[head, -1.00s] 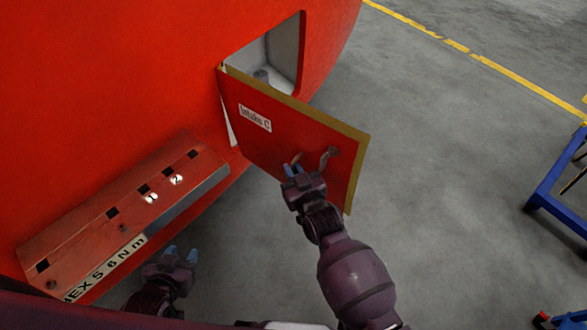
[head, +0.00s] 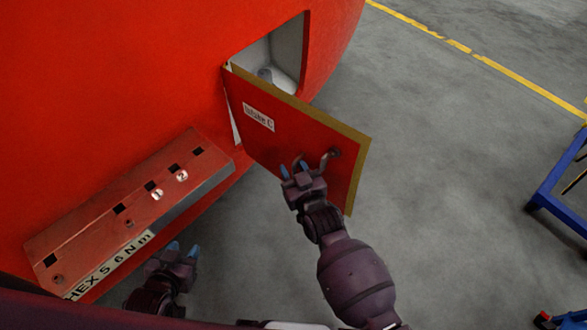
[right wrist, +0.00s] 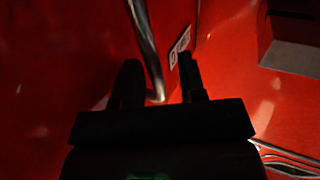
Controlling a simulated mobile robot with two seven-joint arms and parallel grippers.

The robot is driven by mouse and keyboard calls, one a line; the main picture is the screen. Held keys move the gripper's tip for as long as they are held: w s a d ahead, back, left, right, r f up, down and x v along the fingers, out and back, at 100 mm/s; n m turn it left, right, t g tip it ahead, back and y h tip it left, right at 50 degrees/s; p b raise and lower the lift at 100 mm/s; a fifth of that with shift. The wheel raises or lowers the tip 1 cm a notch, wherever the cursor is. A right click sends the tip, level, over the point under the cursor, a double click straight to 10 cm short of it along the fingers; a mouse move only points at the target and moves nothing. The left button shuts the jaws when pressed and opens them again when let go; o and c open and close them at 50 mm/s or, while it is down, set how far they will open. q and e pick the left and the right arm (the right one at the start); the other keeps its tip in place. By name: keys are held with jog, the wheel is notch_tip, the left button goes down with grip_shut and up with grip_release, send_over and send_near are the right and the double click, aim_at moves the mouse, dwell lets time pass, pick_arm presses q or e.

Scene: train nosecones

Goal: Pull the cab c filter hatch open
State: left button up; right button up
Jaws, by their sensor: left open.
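The filter hatch (head: 290,130), a red panel with a yellowish edge and an "Intake C" label, stands swung out from the red nosecone. Behind it shows the pale opening (head: 288,52). A bent metal handle (head: 329,158) sits on its outer face. My right gripper (head: 294,166) is at the handle, its fingers apart. In the right wrist view the handle's bar (right wrist: 147,45) runs between the fingertips (right wrist: 160,75), with a gap beside it; contact is unclear. My left gripper (head: 182,249) is open and empty, low beside the red ledge.
A red ledge box (head: 130,210) with slots and a "HEX 5 6 N m" label juts from the nosecone at left. A blue frame (head: 555,180) stands at the right edge. Grey floor (head: 440,170) is clear between hatch and frame.

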jog(key=shift+s+d+f, duration=0.1)
jog(key=shift+s+d, duration=0.25)
jog(key=shift+s, duration=0.2)
jog(key=v, duration=0.9)
jog(key=shift+s, duration=0.25)
jog(key=shift+d, duration=0.1)
